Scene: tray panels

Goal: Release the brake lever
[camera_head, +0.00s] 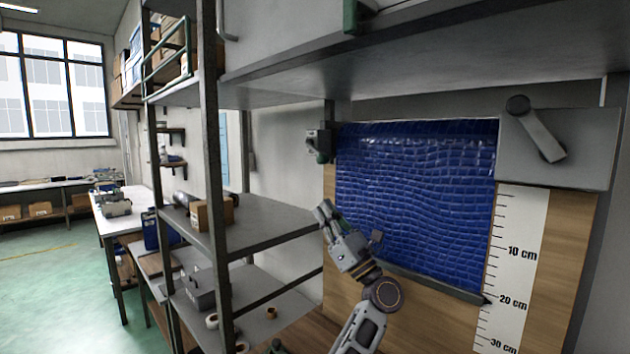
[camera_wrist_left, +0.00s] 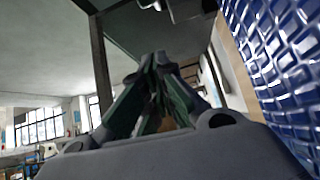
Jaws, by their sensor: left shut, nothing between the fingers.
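A blue sheet with a scaly pattern (camera_head: 415,200) hangs over a wooden board, with a dark bar along its lower edge. A grey lever arm (camera_head: 540,135) with a dark round knob sits on the grey housing (camera_head: 585,140) at the sheet's upper right. A small dark bracket-like part (camera_head: 318,143) is at its upper left. I cannot tell for certain which is the brake lever. My left gripper (camera_head: 325,211) is shut and empty, left of the sheet and below the bracket-like part. Its closed fingers (camera_wrist_left: 155,62) point upward in the wrist view. My right gripper is not seen.
A metal shelf rack (camera_head: 213,180) stands close on the left, with a cardboard box (camera_head: 205,215) on its middle shelf. A grey overhead shelf (camera_head: 440,70) spans above the sheet. A scale strip (camera_head: 518,260) runs down the right. Open floor lies far left.

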